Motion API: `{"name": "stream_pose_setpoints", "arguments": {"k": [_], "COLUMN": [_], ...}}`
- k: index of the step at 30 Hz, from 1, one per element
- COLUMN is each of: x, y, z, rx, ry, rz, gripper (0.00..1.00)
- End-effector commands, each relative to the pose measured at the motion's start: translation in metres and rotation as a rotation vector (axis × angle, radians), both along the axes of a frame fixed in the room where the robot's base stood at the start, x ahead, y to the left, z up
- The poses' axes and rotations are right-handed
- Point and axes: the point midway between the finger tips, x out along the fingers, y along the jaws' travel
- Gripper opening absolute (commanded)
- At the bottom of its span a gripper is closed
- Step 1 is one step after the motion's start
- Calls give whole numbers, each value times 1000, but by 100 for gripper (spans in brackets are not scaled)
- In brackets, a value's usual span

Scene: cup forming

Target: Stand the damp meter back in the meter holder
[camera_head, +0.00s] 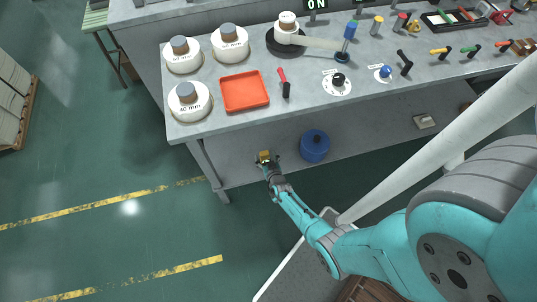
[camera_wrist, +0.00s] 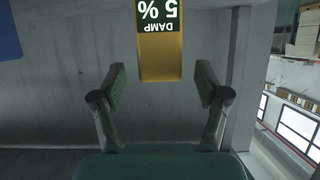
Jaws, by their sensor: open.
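The damp meter (camera_head: 264,155) is a small yellow block at the tip of my gripper, in front of the table's lower level. In the wrist view the damp meter (camera_wrist: 160,58) shows a dark label with "DAMP 5 %" upside down. My gripper (camera_wrist: 160,83) is open, one finger on each side of the meter's near end, with gaps on both sides. My gripper (camera_head: 269,165) also shows in the head view. I cannot make out the meter holder for certain. A small pale block (camera_head: 425,122) with a dark mark lies on the lower shelf at the right.
A blue canister (camera_head: 314,146) stands just right of the meter. The grey workbench (camera_head: 215,124) overhangs the low area, with a leg (camera_head: 208,170) left of my gripper. White jars, a red tray (camera_head: 244,91) and knobs are on its top. The floor at left is free.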

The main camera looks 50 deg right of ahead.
Motion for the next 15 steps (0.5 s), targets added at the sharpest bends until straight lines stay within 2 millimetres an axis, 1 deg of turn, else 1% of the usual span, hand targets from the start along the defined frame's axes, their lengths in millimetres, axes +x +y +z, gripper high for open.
{"name": "stream_pose_setpoints", "arguments": {"k": [8, 15], "x": [-24, -53], "y": [15, 33], "z": [11, 26], "rx": [0, 2], "ry": [0, 0], "rz": [1, 1], "gripper": [74, 74]}}
